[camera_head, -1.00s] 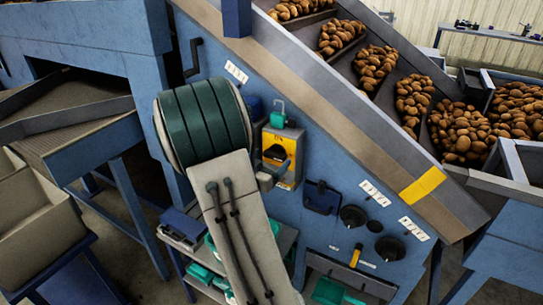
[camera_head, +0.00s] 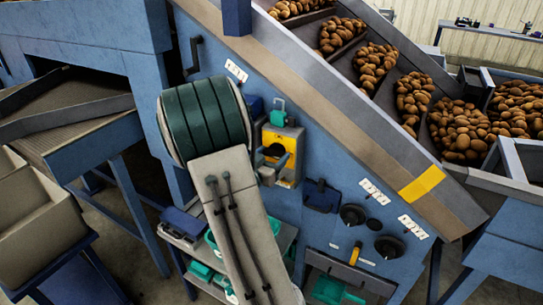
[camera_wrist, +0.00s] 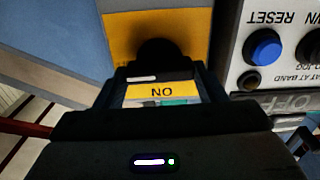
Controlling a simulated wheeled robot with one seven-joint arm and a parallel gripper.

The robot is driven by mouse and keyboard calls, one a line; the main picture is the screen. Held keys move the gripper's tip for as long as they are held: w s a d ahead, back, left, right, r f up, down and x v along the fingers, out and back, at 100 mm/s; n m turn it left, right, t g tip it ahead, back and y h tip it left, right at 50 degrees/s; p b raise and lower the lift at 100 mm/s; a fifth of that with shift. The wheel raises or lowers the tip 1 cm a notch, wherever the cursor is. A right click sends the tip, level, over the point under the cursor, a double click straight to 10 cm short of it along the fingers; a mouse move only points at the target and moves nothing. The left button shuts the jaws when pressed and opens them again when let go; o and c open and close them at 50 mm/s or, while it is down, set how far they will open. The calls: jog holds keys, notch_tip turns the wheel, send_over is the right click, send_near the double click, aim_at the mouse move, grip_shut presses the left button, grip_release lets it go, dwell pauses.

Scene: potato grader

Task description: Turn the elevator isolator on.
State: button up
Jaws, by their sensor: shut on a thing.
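The elevator isolator is a yellow-faced switch box (camera_head: 291,147) on the blue machine side, just right of my arm's green-banded joint. Its dark round knob (camera_wrist: 158,53) shows in the wrist view against the yellow plate, above a yellow ON label (camera_wrist: 162,92) that reads upside down. My gripper (camera_wrist: 158,75) is at the front of the box with its fingers shut on the knob's handle. The fingers and the gripper body hide most of the handle, so its exact angle is unclear.
A teal padlock-like piece (camera_head: 278,113) sits on top of the box. In the wrist view a grey control panel with a blue RESET button (camera_wrist: 264,47) is close on the right. Black knobs (camera_head: 352,215) and a sloping potato conveyor (camera_head: 350,118) lie to the right.

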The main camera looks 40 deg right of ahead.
jog(key=n+p, duration=0.2)
jog(key=n, duration=0.2)
jog(key=shift+w+r, duration=0.1)
jog(key=shift+r, duration=0.05)
jog(key=n+p, duration=0.3)
jog(key=n, duration=0.1)
jog(key=shift+a+n, duration=0.1)
jog(key=shift+n, duration=0.3)
jog(key=n+p, duration=0.3)
jog(key=n, duration=0.1)
jog(key=shift+w, duration=0.1)
jog(key=n+p, duration=0.1)
jog(key=n, duration=0.2)
jog(key=n+p, duration=0.1)
jog(key=shift+f+n+p, duration=0.3)
jog(key=shift+n, duration=0.3)
jog(key=o, duration=1)
